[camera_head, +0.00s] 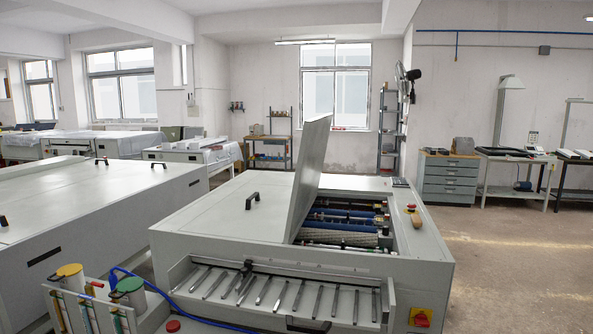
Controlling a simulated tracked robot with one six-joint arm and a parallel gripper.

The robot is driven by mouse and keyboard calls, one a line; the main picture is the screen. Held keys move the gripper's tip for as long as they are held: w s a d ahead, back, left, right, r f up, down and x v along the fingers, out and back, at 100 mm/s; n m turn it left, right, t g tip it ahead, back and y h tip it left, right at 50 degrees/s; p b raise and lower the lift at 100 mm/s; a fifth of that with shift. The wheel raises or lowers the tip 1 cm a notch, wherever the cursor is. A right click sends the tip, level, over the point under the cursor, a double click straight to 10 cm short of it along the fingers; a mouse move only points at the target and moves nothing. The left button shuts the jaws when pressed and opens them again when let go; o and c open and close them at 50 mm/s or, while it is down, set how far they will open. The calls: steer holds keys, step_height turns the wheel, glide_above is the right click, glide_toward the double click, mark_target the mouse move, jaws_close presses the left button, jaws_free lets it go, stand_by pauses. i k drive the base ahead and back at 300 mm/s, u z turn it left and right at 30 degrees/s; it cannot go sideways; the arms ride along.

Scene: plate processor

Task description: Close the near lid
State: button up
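The grey plate processor (230,222) stands in the middle of the view. One flat lid panel (310,170) stands raised and tilted on its top, leaning a little to the right. The opening to its right shows rollers (345,222) in blue, black and pale tones. To the left of the raised lid, the top cover with a black handle (253,198) lies flat. I cannot tell which of these the task calls the near lid. My gripper is not in view.
A slotted metal feed tray (290,297) juts from the processor's front. Red stop knobs (409,208) and a red-yellow switch (421,317) sit on the right. Yellow- and green-topped containers (70,284) stand at the lower left. Open floor (510,265) lies to the right.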

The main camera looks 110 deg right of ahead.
mark_target(315, 135)
steer(key=i, duration=0.45)
steer(key=z, duration=4.2)
steer(key=i, duration=0.3)
steer(key=u, duration=0.2)
